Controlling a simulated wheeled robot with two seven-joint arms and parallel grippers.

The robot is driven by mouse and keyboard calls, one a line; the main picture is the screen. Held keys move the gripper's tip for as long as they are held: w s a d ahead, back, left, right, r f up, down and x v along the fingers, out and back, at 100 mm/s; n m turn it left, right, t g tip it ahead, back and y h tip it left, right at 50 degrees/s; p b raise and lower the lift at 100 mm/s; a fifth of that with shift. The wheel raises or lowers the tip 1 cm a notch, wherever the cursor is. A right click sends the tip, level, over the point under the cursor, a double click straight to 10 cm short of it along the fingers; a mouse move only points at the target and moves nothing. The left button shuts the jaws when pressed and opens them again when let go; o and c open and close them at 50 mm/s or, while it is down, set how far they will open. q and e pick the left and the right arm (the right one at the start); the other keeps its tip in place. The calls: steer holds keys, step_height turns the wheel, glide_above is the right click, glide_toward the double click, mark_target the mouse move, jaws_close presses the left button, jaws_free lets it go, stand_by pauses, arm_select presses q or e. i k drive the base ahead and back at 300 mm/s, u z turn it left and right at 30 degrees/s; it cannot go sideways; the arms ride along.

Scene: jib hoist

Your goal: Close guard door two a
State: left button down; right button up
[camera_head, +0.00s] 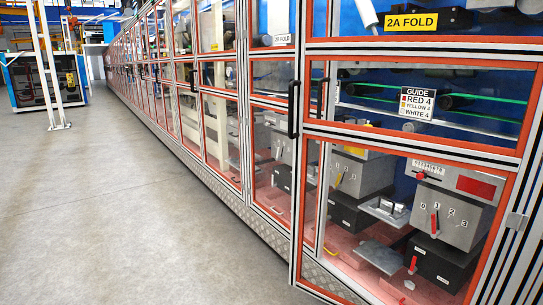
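The guard door labelled 2A FOLD (411,21) fills the right side of the head view. It has clear panes in an orange-red and silver frame (412,143). A black upright handle (293,109) shows at its left edge. Its lower left corner stands out past the base line of the neighbouring doors, so it looks ajar, hinged on the right. I cannot tell the exact gap. Through its lower pane I see a grey box with a red lever (434,222) and a dial marked 0 to 3. Neither of my grippers is in view.
A long row of similar doors, including 2B FOLD (277,40), runs back to the left above a metal base strip (230,200). The grey concrete floor (130,210) in front is clear. A white post stand (50,80) and a blue-framed unit (30,82) stand at far left.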

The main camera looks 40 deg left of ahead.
mark_target(520, 165)
steer(key=u, duration=0.35)
steer(key=i, duration=1.25)
steer(key=u, duration=0.6)
